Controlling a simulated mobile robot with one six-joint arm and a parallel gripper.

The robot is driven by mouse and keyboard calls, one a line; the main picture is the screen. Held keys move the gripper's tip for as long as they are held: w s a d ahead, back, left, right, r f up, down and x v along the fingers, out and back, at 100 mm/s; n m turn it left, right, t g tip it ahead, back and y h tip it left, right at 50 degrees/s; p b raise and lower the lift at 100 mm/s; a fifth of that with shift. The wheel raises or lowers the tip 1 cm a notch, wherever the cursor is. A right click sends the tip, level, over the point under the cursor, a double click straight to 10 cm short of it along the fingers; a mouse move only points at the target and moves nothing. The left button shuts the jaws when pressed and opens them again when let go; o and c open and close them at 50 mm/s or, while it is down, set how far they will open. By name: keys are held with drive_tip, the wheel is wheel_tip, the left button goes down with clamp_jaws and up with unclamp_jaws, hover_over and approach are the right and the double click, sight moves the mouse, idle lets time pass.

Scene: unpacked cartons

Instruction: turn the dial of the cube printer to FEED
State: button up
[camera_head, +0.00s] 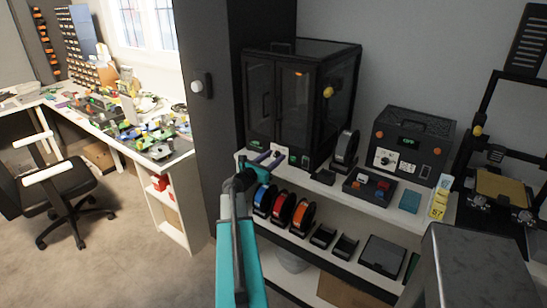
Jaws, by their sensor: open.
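The cube printer (285,108) is a black box-shaped enclosure with dark glazed doors, standing at the left end of the white shelf unit's top. A small pale panel with a green patch (293,156) shows low on its front; the dial and its setting are too small to make out. My gripper (270,158) is open, in front of the printer's lower front, left of that panel. The fingers overlap the printer's base in the picture; I cannot tell whether they touch anything. My teal arm rises from the bottom edge.
A dark unit with a dial and display (411,145), a grey spool (345,148) and a tray of coloured blocks (369,187) stand to the right. Coloured spools (283,211) sit on the shelf below. A dark cabinet (223,120) stands left; floor is open beyond.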

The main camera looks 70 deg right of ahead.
drive_tip(key=c, duration=0.9)
drive_tip(key=shift+d, duration=0.25)
clamp_jaws()
drive_tip(key=shift+a, duration=0.15)
drive_tip(key=shift+f, duration=0.1)
